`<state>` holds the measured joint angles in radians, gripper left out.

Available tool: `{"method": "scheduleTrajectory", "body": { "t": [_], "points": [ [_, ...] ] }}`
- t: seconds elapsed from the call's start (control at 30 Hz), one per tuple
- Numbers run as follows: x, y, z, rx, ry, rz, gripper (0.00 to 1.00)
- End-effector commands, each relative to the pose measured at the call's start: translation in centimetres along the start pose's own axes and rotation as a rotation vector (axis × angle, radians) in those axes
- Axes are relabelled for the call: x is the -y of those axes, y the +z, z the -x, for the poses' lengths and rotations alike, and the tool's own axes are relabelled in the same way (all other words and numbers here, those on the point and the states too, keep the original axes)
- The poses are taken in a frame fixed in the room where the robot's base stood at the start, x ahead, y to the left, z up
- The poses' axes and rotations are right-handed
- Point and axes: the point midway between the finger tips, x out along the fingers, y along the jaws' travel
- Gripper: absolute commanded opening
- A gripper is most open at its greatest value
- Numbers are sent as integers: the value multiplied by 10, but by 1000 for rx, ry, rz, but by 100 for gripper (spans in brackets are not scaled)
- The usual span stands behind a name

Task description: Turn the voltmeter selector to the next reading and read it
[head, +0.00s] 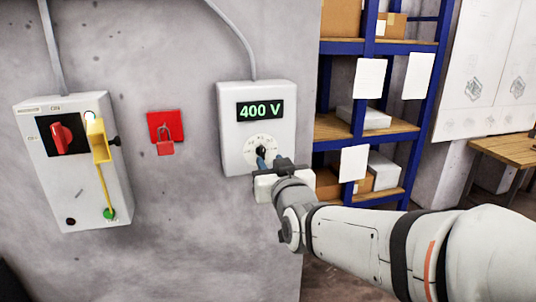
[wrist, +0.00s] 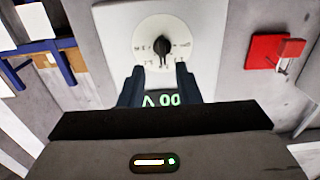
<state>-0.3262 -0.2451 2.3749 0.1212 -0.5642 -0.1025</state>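The white voltmeter box (head: 229,100) hangs on the grey wall, and its green display (head: 260,110) reads 400 V. Below the display is a round white dial with a black selector knob (head: 261,151). The knob (wrist: 163,48) also shows in the wrist view, where the display (wrist: 161,100) appears upside down between my fingers. My gripper (head: 269,161) is just in front of the lower part of the dial in the head view. In the wrist view, my gripper (wrist: 161,70) has its fingers apart with nothing between them. The fingertips look close to the knob; I cannot tell whether they touch.
A grey switch box (head: 80,190) with a red rotary switch and yellow part is on the wall at left. A red plate with a padlock (head: 165,132) hangs between the boxes. Blue shelving (head: 343,47) with cartons stands right, and a wooden table (head: 510,149) is farther right.

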Motion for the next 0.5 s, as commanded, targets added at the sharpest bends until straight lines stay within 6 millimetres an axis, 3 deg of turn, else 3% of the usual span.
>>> {"method": "scheduleTrajectory", "body": {
  "t": [0.23, 0.5],
  "points": [
    [6, 0, -36, 4, -11, -1, 30],
    [7, 0, -52, 1, -13, 0, 30]
  ]
}}
